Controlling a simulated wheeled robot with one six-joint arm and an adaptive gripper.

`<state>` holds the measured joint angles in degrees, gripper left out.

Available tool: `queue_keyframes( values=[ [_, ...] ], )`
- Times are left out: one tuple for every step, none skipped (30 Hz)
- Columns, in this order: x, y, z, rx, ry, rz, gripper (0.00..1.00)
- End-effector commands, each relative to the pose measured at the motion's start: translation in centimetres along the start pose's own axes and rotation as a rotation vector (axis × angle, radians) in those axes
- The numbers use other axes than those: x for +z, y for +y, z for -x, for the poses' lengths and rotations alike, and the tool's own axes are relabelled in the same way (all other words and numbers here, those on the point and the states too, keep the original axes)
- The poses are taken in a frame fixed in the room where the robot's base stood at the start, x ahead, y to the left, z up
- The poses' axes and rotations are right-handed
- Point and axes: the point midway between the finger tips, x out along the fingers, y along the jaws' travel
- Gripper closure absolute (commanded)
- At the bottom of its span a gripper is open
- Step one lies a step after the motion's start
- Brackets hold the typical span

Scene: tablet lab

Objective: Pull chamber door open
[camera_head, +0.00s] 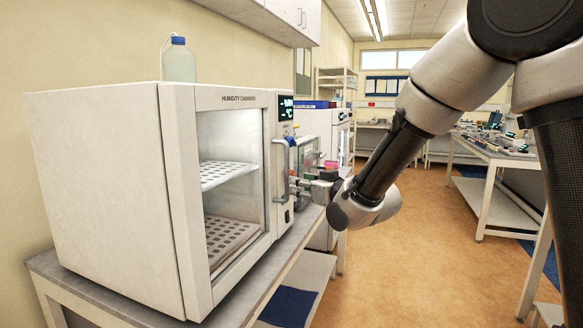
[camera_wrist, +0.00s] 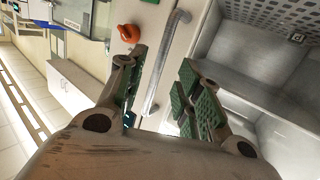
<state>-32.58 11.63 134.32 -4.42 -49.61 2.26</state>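The white humidity chamber (camera_head: 115,190) stands on a bench at the left in the head view. Its glass-fronted door (camera_head: 186,215) looks shut. Perforated shelves show through the glass. An upright grey bar handle (camera_head: 281,165) is on the door's right side; it also shows in the wrist view (camera_wrist: 164,62). My gripper (camera_head: 312,188) is just right of the handle in the head view. In the wrist view my gripper (camera_wrist: 161,60) is open, with green-padded fingers apart on either side of the handle. I see gaps there, and no clear contact.
A bottle with a blue cap (camera_head: 179,62) stands on the chamber. A display panel (camera_head: 286,108) is right of the door. An orange knob (camera_wrist: 128,32) is near one finger in the wrist view. Other equipment stands behind the chamber. The floor (camera_head: 410,250) right of the bench is clear.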

Motion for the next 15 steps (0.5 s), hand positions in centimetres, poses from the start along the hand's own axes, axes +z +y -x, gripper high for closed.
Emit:
queue_keyframes(
  values=[
    [-0.8, -0.1, 0.0, -0.002, 0.035, 0.000, 0.65],
    [-1.3, -0.1, 0.0, -0.003, 0.055, -0.001, 0.65],
    [-1.8, -0.1, 0.1, -0.004, 0.076, -0.001, 0.65],
    [-2.1, -0.1, 0.1, -0.005, 0.090, -0.002, 0.65],
    [-2.4, -0.1, 0.0, -0.005, 0.100, -0.002, 0.65],
    [-2.6, -0.1, -0.2, -0.006, 0.109, -0.003, 0.65],
    [-2.8, -0.1, -0.4, -0.006, 0.114, -0.003, 0.65],
    [-2.8, -0.1, -0.7, -0.006, 0.116, -0.003, 0.65],
    [-2.8, -0.1, -1.3, -0.006, 0.115, -0.004, 0.65],
    [-2.9, -0.1, -1.7, -0.006, 0.114, -0.004, 0.65],
    [-3.0, -0.2, -2.2, -0.006, 0.114, -0.004, 0.65],
    [-3.0, -0.2, -3.0, -0.006, 0.114, -0.004, 0.65],
    [-3.1, -0.2, -3.5, -0.006, 0.114, -0.004, 0.65],
    [-3.2, -0.2, -4.0, -0.006, 0.114, -0.003, 0.65],
    [-3.2, -0.2, -4.7, -0.006, 0.112, -0.004, 0.65]
  ],
)
